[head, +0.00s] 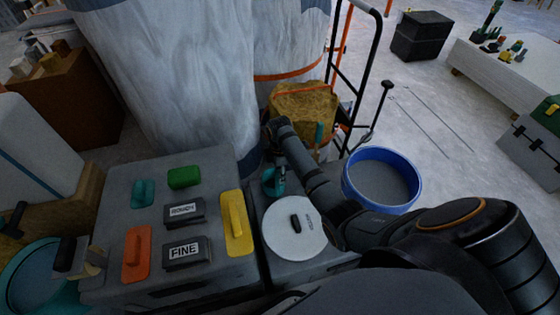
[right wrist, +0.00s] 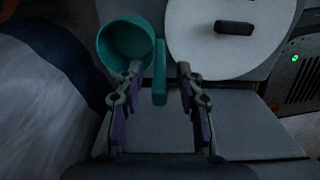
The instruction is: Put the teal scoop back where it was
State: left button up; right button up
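The teal scoop (head: 279,183) is at the back of the grey surface, just behind the round white lid. In the right wrist view the scoop's round cup (right wrist: 125,43) is at the upper left, and its straight handle (right wrist: 160,75) points toward me. My right gripper (right wrist: 160,74) is open, with one finger on each side of the handle and visible gaps to it. In the head view my right gripper (head: 271,168) reaches down at the scoop and partly hides it.
The white lid (head: 284,242) with a dark knob lies close to the scoop. A grey case (head: 125,222) at left bears coloured blocks and the ROUGH and FINE blocks. An open yellow sack (head: 297,103) with a teal piece in it stands behind. A blue-rimmed bucket (head: 409,206) is at right.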

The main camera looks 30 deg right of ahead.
notch_tip(320, 180, up, 7)
jog(key=shift+a+r+p, duration=0.1)
jog(key=shift+p, duration=0.75)
pick_arm(q)
notch_tip(320, 180, down, 6)
jog(key=s+a, duration=0.2)
jog(key=shift+s+f, duration=0.2)
jog(key=shift+s, duration=0.2)
pick_arm(e)
jog(key=shift+r, duration=0.4)
pick_arm(q)
jog(key=shift+d, duration=0.1)
